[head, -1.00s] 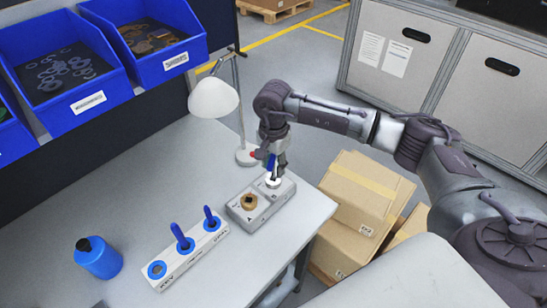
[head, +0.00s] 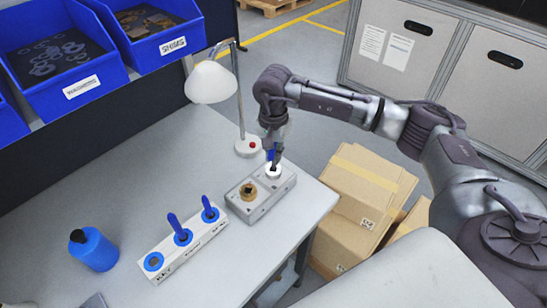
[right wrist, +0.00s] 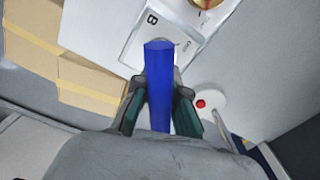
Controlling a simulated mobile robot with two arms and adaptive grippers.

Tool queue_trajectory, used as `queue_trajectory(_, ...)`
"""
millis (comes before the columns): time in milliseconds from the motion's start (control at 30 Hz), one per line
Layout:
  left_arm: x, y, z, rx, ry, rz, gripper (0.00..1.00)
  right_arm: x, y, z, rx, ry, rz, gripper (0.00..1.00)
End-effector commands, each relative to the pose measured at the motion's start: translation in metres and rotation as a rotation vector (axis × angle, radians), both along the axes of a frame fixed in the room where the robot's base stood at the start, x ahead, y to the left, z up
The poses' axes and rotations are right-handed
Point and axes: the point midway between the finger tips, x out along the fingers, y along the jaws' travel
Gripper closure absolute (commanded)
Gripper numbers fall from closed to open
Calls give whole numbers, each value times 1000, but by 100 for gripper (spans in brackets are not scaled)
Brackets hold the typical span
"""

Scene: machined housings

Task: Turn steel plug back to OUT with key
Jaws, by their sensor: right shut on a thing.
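The grey housing (head: 262,206) sits on the bench with a brass plug (head: 248,191) at its left end and the pale steel plug (head: 273,171) at its right end. My right gripper (head: 275,155) is shut on a blue key (right wrist: 160,85) and holds it upright over the steel plug. The key's lower end meets the plug area, but I cannot tell how far it is seated. My left gripper is not in view.
A key rack (head: 200,245) with two blue keys and an empty left slot stands left of the housing. A blue bottle (head: 94,250) is farther left. A lamp (head: 213,82) stands behind the housing, its base close to my gripper. Cardboard boxes (head: 365,190) stand beyond the bench edge.

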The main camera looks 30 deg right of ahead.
Motion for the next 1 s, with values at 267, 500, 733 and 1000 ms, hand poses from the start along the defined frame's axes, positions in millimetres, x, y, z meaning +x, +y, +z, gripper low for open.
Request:
queue_trajectory(267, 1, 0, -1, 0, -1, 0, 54, 0, 0, 0, 0, 1, 20, 100)
queue_trajectory(500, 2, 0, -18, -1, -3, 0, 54, 0, 0, -4, -2, -1, 122, 100)
queue_trajectory(733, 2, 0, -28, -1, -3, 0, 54, 0, 0, -1, -2, 0, 258, 100)
queue_trajectory(1000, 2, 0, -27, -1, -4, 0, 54, 0, 0, 0, -1, 1, 264, 100)
